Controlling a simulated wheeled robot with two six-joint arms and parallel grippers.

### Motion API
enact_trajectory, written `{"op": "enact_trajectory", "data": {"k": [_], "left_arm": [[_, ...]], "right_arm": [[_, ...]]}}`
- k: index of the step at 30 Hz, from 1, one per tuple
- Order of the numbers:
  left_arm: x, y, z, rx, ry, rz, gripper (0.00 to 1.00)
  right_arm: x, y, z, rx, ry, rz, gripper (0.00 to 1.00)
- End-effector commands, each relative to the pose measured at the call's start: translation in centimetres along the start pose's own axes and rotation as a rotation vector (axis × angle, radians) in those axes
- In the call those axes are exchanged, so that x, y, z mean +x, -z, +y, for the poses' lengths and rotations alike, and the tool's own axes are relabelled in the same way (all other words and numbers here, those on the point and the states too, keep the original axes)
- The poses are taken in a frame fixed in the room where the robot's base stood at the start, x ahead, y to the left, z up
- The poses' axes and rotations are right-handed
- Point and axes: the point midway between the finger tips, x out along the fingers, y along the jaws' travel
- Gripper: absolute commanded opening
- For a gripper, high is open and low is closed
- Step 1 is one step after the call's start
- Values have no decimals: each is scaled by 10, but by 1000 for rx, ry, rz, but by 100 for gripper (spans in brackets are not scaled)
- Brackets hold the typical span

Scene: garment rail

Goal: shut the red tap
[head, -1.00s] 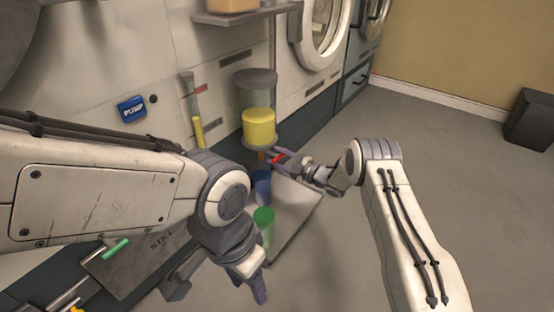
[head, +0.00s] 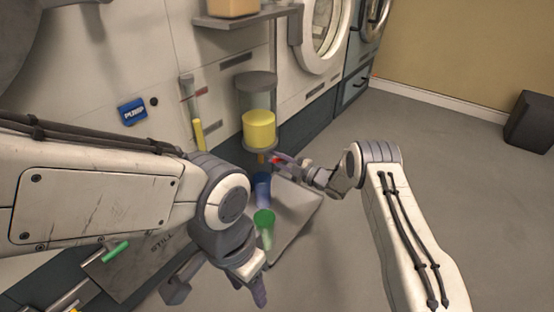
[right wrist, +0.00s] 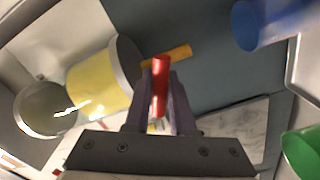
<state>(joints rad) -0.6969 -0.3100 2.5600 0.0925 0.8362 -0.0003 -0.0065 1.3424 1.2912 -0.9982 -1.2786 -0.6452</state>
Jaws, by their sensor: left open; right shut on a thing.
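The red tap handle (head: 275,160) sits at the foot of a clear tank with yellow liquid (head: 258,128), beside an orange spout (head: 261,157). My right gripper (head: 281,158) is at the tap. In the right wrist view, the red handle (right wrist: 160,84) stands between the two fingers, which are shut on it, and the orange spout (right wrist: 178,53) is just beyond. A blue cup (head: 262,187) stands below the spout. My left gripper (head: 260,290) is open, low in the head view, apart from the tap. Its fingers are only partly visible.
A green cup (head: 264,221) stands in front of the blue cup, close to my left gripper. A pale tray or board (head: 298,205) lies beside the cups. A blue PUMP sign (head: 132,111) and a tube with yellow (head: 198,130) are on the wall.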

Motion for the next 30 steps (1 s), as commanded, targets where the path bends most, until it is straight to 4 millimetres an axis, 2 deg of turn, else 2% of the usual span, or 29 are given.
{"op": "enact_trajectory", "data": {"k": [20,21,22,23,30], "left_arm": [[0,0,0,0,0,0,50],[0,0,0,0,0,0,50],[0,0,0,0,0,0,50],[0,0,0,0,0,0,50],[0,0,0,0,0,0,50]], "right_arm": [[-1,0,-3,3,4,0,0],[-1,0,-3,3,4,0,34],[-1,0,-3,3,4,0,45],[-1,0,-3,3,4,0,52],[0,0,-1,2,2,0,52]]}}
